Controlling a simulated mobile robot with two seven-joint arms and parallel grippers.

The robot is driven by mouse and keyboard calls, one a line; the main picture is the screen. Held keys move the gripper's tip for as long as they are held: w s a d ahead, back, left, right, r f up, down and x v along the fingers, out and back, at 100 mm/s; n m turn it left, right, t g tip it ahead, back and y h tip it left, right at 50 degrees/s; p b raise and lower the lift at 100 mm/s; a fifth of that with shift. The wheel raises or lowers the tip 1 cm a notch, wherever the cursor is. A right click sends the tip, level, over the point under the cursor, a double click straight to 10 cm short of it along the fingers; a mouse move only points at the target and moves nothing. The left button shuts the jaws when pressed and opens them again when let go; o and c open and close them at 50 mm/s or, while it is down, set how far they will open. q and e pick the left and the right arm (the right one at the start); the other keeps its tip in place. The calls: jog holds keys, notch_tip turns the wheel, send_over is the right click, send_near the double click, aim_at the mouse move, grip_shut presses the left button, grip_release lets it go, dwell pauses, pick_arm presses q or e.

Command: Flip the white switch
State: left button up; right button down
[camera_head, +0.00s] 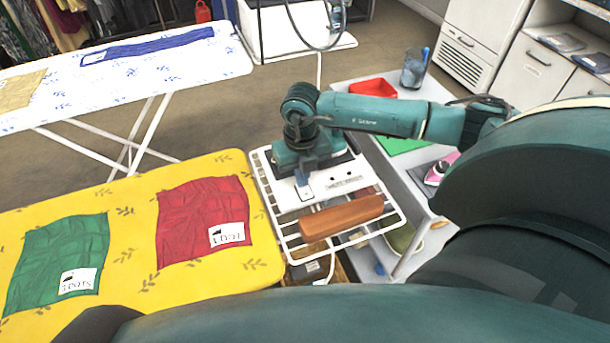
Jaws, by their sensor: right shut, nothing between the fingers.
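A white panel (345,186) with small dark marks lies on a white wire rack at the end of the yellow ironing board. My right gripper (304,182) points down at the left part of this panel, shut and empty. A small pale piece (304,194) shows right at its fingertips and looks like the white switch. The gripper hides part of it, so I cannot tell its position or whether the fingers touch it. My left gripper is not in view.
The wire rack (376,232) also holds a brown-orange block (341,216). The yellow ironing board (130,200) carries a red cloth (200,205) and a green cloth (60,250). A grey cart to the right holds a red tray (373,88), a glass (414,70) and a pink iron (440,168).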

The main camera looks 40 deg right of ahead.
jog(key=shift+f, duration=0.35)
jog(key=shift+r+p, duration=2.3)
jog(key=shift+r, duration=1.3)
jog(key=shift+s+f, duration=0.1)
